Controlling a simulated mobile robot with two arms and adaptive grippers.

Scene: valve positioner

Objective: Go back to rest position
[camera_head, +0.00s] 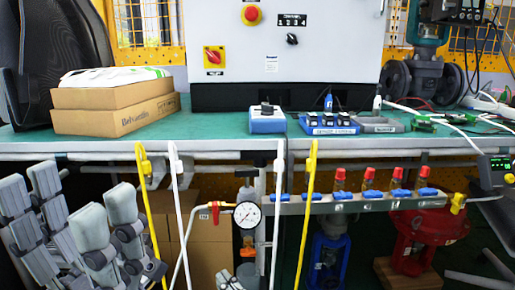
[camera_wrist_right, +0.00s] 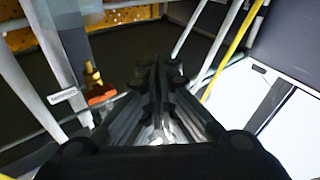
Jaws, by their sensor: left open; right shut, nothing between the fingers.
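My left gripper (camera_head: 78,212) is at the lower left of the head view, in front of the bench. Its grey fingers stand apart and nothing is between them. My right gripper (camera_head: 228,282) shows only a small grey part at the bottom edge of the head view, below the pressure gauge. In the right wrist view my right gripper's dark fingers (camera_wrist_right: 158,72) are together and hold nothing. Both grippers are below the bench top and apart from the things on it.
The green bench (camera_head: 215,122) carries boxes (camera_head: 115,110), blue devices (camera_head: 330,124) and cables. Yellow and white hoses (camera_head: 150,205) hang in front. A pressure gauge (camera_head: 247,215) and a red-handled valve (camera_head: 213,207) are below. A rail with several blue-handled valves (camera_head: 370,194) runs right.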

